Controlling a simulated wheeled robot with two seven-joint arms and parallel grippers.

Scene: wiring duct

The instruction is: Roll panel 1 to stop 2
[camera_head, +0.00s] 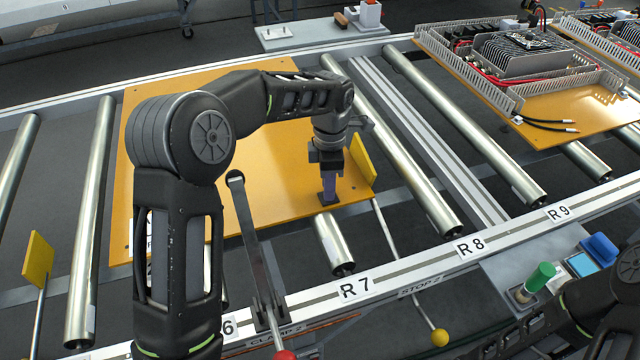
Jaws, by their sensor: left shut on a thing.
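Panel 1 (270,165), a flat orange plate, lies across the rollers left of the middle. My left arm crosses in front of it and hides part of it. My left gripper (328,198) points down at the panel's near edge, by its right corner, and is shut on that edge. Stop 2 (362,158) is a yellow plate standing upright at the panel's right edge, on a rod ending in a yellow ball by the STOP 2 label. I cannot tell whether panel and stop touch. My right gripper is out of view; part of that arm shows at lower right.
Another yellow stop plate (38,258) stands at the left. A clamp lever (245,220) with a red ball stands near R6. Another orange panel (575,112) with wiring ducts and devices lies at the right. Bare rollers (400,150) and a double rail (430,140) lie between the panels.

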